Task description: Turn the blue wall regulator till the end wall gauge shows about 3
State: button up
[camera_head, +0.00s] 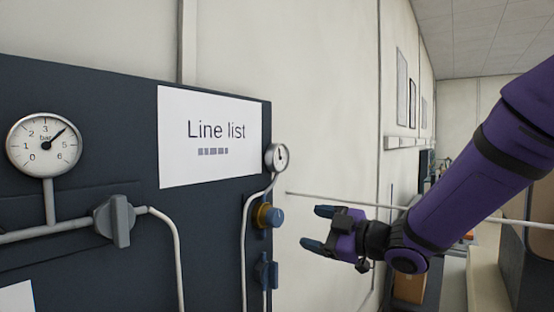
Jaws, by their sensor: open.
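The blue regulator knob (274,215) sits on a brass-coloured body at the right edge of the dark panel. A small round gauge (277,157) stands above it, seen at a slant; its needle looks near upright but its numbers are too small to read. A larger bar gauge (44,144) at the left has its needle at about 4. I cannot tell for certain which gauge is the end wall gauge. My gripper (316,227) is open and empty, right of the blue knob in the picture, its fingers pointing left towards it. It appears apart from the knob.
A grey valve handle (117,221) sits on the pipe under the large gauge. A second blue valve (265,272) is just below the regulator. A "Line list" sheet (214,137) hangs on the panel. A thin rail (340,200) runs behind my gripper.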

aim_at(279, 219)
jog(key=shift+s+r, duration=0.1)
jog(key=shift+r, duration=0.05)
dwell(0.7)
jog(key=shift+a, duration=0.1)
jog(key=x, duration=1)
jog(key=shift+w+a, duration=0.25)
jog(key=c, duration=0.9)
jog(key=shift+m, duration=1.3)
jog(key=shift+c, duration=0.2)
